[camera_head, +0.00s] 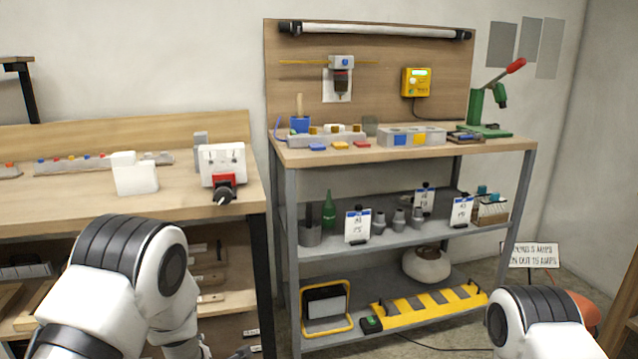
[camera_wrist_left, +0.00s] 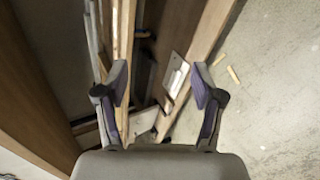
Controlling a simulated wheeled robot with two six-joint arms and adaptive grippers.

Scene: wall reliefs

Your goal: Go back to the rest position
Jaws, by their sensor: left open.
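My left gripper (camera_wrist_left: 158,85) shows in the left wrist view with its two fingers spread apart and nothing between them. Beyond the fingers are wooden boards and the floor, apart from the fingertips. In the head view, my left arm is bent at the lower left in front of the wooden bench, and its gripper is out of sight. My right arm shows only in part at the lower right of the head view, and its gripper is not in view.
A wooden bench (camera_head: 60,205) stands at the left, with a white device (camera_head: 222,160) near its right end. A workstation shelf (camera_head: 310,158) with several tools stands in the middle. An orange rounded thing (camera_head: 584,308) is beside my right arm. Wood scraps (camera_wrist_left: 233,74) lie on the floor.

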